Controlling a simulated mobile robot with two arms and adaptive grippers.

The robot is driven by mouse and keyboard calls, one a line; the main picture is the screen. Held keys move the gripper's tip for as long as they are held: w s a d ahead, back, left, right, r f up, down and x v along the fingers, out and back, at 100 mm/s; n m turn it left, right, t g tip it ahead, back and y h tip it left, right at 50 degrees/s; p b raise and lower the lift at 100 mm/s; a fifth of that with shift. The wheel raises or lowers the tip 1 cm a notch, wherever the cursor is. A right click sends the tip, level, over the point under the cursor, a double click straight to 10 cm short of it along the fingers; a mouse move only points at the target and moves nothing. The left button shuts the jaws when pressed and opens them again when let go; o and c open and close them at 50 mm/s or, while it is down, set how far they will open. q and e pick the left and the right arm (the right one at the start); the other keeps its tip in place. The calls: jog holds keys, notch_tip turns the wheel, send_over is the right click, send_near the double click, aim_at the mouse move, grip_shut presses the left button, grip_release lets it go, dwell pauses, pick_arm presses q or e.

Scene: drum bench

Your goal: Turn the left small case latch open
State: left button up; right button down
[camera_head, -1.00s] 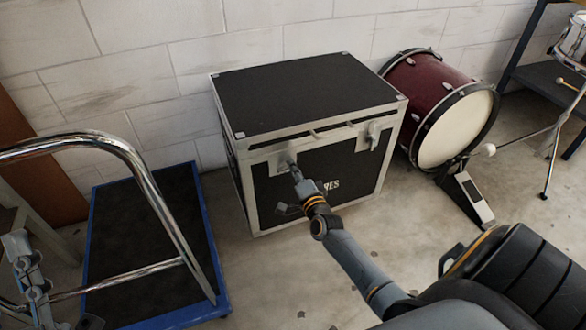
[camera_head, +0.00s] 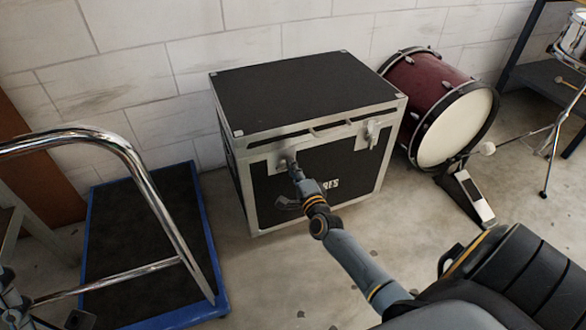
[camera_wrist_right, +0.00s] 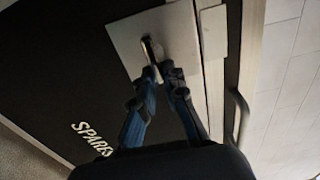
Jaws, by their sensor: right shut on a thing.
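The black case (camera_head: 300,95) with metal edges stands on the floor against the wall, lid closed. Its left small latch (camera_head: 281,161) is on a pale plate at the front, under the lid seam. My right gripper (camera_head: 294,168) reaches it from the front and partly hides it. In the right wrist view the fingers (camera_wrist_right: 164,70) are shut on the latch's turning piece (camera_wrist_right: 150,48), which stands out from the square plate (camera_wrist_right: 128,36). The right latch (camera_head: 372,134) is untouched. Parts of my left arm show at the lower left edge; its gripper (camera_head: 12,305) is unclear.
A maroon bass drum (camera_head: 425,85) with a pedal (camera_head: 467,195) stands close to the case's right. A blue-edged platform cart (camera_head: 150,220) with a chrome handle (camera_head: 135,165) is at the left. Floor in front of the case is clear.

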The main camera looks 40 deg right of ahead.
jog(key=c, duration=1.4)
grip_release()
jog(key=shift+s, duration=0.1)
jog(key=v, duration=1.2)
jog(key=shift+f, duration=0.1)
